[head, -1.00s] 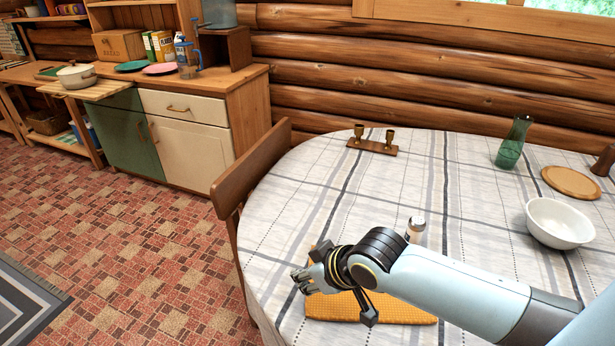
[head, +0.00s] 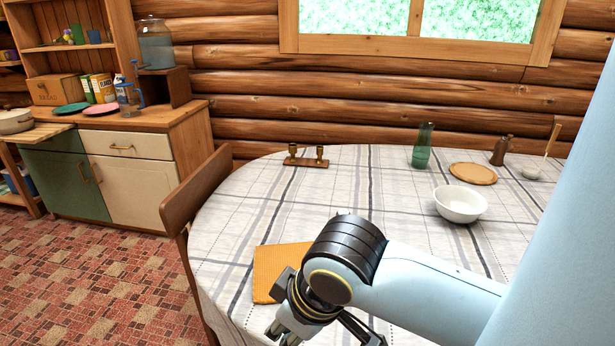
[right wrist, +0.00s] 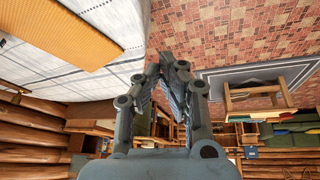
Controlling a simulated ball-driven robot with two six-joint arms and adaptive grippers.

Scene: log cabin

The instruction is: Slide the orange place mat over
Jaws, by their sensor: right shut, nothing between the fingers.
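The orange place mat (head: 268,268) lies on the cloth-covered table near its front left edge. In the head view my right wrist and forearm cover much of it. My right gripper (head: 282,332) is on the near side of the mat, low in the picture. In the right wrist view the mat (right wrist: 62,38) lies at the upper left, apart from the fingers. There my right gripper (right wrist: 172,60) is shut and empty, with its fingertips together against the floor beyond the table edge. My left gripper is not in view.
On the table (head: 230,220) stand a double candle holder (head: 306,158), a green carafe (head: 422,148), a white bowl (head: 460,205) and a round wooden board (head: 473,174). A wooden chair (head: 195,188) stands against the left side. The cloth between mat and candle holder looks clear.

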